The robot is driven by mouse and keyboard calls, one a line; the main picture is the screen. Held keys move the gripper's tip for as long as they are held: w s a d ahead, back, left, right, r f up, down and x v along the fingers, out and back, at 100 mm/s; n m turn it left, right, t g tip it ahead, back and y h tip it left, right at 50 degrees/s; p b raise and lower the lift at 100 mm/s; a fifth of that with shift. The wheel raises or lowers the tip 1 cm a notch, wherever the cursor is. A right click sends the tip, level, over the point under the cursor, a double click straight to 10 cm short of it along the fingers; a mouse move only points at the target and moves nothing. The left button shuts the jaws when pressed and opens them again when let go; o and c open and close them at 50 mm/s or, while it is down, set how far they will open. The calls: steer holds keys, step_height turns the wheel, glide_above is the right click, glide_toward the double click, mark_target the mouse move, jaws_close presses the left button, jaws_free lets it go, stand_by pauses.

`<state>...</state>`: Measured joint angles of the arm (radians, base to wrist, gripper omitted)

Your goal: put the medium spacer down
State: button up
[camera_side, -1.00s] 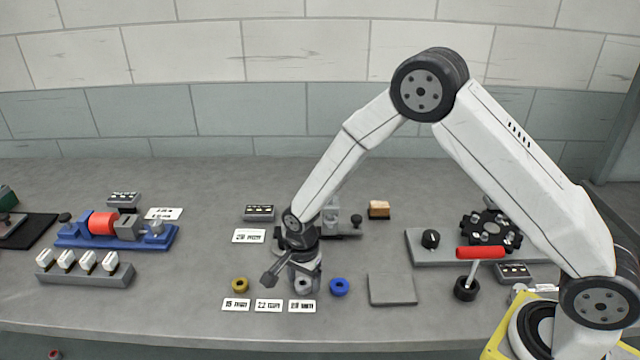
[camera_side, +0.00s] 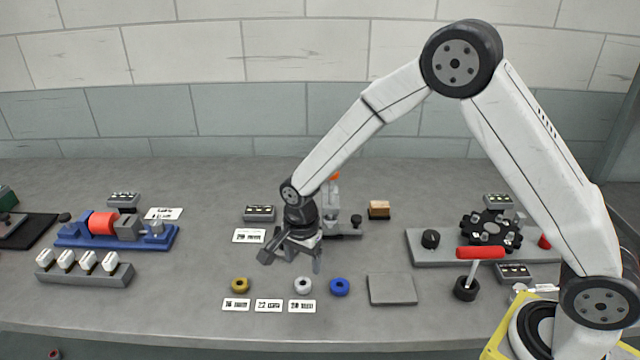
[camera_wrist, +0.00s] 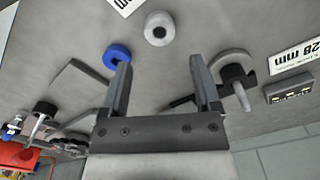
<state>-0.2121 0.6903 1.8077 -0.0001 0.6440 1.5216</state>
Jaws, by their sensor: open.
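The white ring spacer (camera_side: 303,281) lies flat on the bench just behind the rightmost of three size cards (camera_side: 302,306). It also shows in the wrist view (camera_wrist: 150,22), beyond the fingertips and touching neither. My gripper (camera_side: 293,264) is open and empty, above and behind the white spacer. In the wrist view both fingers of my gripper (camera_wrist: 160,65) stand apart with only bench between them. A yellow spacer (camera_side: 240,281) lies to the left and a blue spacer (camera_side: 339,282) to the right. I cannot tell by size which is the medium one.
A flat grey plate (camera_side: 392,290) lies right of the blue spacer. A grey fixture with an orange top (camera_side: 336,176) stands behind my gripper.

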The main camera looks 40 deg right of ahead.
step_height(320, 180, up, 6)
steer(key=shift+r, duration=0.15)
stand_by(0.7)
steer(key=s+d+r+n+t, duration=0.1)
steer(key=s+d+n, duration=0.3)
steer(key=s+n, duration=0.3)
steer(key=s+d+n+t, duration=0.1)
steer(key=s+d+n, duration=0.4)
steer(key=s+n, duration=0.3)
steer(key=shift+s+d+r+t, duration=0.3)
steer(key=shift+s+r, duration=0.1)
steer(key=shift+s, duration=0.15)
